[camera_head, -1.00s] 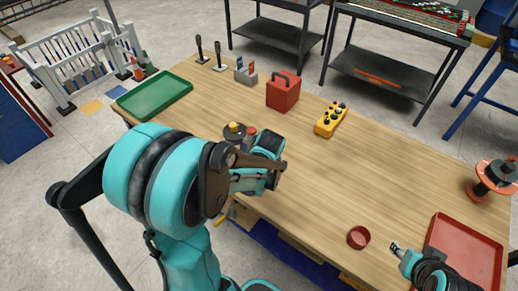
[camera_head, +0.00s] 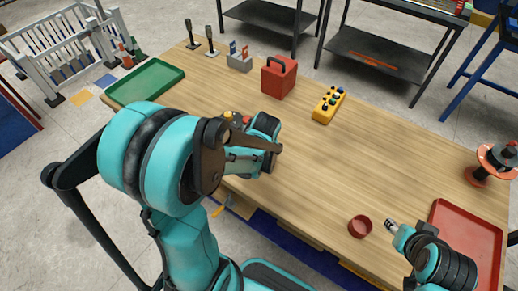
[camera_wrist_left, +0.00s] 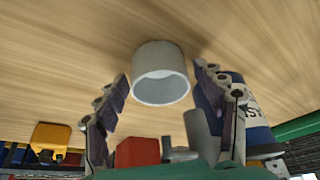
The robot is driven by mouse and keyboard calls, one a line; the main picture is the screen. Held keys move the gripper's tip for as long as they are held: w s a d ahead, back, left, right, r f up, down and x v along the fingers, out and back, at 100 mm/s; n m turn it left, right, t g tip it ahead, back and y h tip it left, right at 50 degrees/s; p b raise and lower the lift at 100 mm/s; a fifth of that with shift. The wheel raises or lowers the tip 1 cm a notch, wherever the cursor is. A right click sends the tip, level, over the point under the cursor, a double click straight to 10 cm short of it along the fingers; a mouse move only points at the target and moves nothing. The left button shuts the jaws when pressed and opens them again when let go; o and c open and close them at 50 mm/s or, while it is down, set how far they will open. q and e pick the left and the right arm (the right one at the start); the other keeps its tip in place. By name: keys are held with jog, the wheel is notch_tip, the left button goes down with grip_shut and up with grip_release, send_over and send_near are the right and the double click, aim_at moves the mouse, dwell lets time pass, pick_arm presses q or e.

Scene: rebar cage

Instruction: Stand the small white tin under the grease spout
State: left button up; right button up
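The small white tin (camera_wrist_left: 161,73) shows in the left wrist view, between the spread fingers of my left gripper (camera_wrist_left: 160,84). Its open end faces the camera; a gap shows on each side, so it is not gripped. In the head view my left arm hides the tin. A grey cylindrical part (camera_wrist_left: 197,128), possibly the grease spout, and a blue lettered container (camera_wrist_left: 252,112) are beyond the right finger. A dark device with a yellow top (camera_head: 229,117) is partly hidden behind my left arm. My right gripper (camera_head: 391,225) is near the red tray, its fingers too small to read.
On the wooden table (camera_head: 330,165) are a green tray (camera_head: 146,82), a red box (camera_head: 279,77), a yellow button box (camera_head: 328,104), a red cup (camera_head: 360,226), a red tray (camera_head: 468,240) and a red spool (camera_head: 492,163). The table's middle right is clear.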

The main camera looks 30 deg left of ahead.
pick_arm(q)
jog(key=shift+w+a, duration=0.1)
jog(key=s+d+r+m+t+h+p, duration=0.1)
jog(key=s+d+r+m, duration=0.3)
jog(key=r, duration=0.5)
jog(key=s+d+r+m+t+h+p, duration=0.2)
jog(key=s+d+r+m+p, duration=0.2)
jog(key=s+d+r, duration=0.2)
notch_tip(320, 180, up, 3)
jog(key=shift+s+d+f+t, duration=0.15)
jog(key=shift+s+d+t, duration=0.2)
jog(key=shift+s, duration=0.2)
jog(key=shift+f, duration=0.1)
